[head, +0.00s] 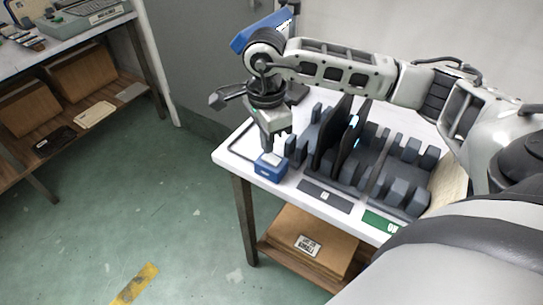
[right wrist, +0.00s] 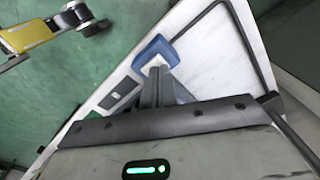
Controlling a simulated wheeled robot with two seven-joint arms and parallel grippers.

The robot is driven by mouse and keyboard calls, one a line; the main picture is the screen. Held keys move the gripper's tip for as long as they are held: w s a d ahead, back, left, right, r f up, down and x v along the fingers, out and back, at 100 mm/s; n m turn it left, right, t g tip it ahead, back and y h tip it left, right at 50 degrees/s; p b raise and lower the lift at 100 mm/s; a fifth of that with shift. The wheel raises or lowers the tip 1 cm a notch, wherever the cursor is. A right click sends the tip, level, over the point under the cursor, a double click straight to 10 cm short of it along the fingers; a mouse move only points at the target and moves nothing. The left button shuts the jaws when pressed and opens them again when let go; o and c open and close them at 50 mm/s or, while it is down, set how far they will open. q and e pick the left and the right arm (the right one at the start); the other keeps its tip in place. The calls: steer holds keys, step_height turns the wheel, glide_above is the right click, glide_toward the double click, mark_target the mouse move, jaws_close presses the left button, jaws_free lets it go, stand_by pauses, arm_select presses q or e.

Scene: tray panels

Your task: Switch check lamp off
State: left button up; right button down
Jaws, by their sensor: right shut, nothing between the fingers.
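A small blue box with a pale top (head: 271,165) sits at the front left corner of the white table (head: 234,148). It looks like a switch, but its on or off position cannot be read. In the right wrist view the blue box (right wrist: 148,50) lies just beyond my fingertips. My right gripper (head: 268,150) points down at the box with its fingers shut and empty. Its fingertips (right wrist: 157,72) overlap the pale top in the right wrist view; whether they touch it, I cannot tell. No lamp can be clearly identified. My left gripper is not in view.
Dark slotted racks (head: 398,190) stand right of the box, with upright dark panels (head: 326,140) close to my gripper. A dark label plate (head: 325,195) and a green plate (head: 380,222) lie along the front edge. A cardboard box (head: 315,240) is on the lower shelf.

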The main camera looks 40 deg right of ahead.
mark_target(267, 156)
steer(key=shift+f+b, duration=1)
steer(key=shift+f, duration=0.1)
stand_by(0.6)
steer(key=shift+r+p, duration=0.4)
steer(key=shift+r, duration=0.15)
steer(key=shift+r+p, duration=1.75)
steer(key=shift+r, duration=1.3)
steer(key=shift+f, duration=0.1)
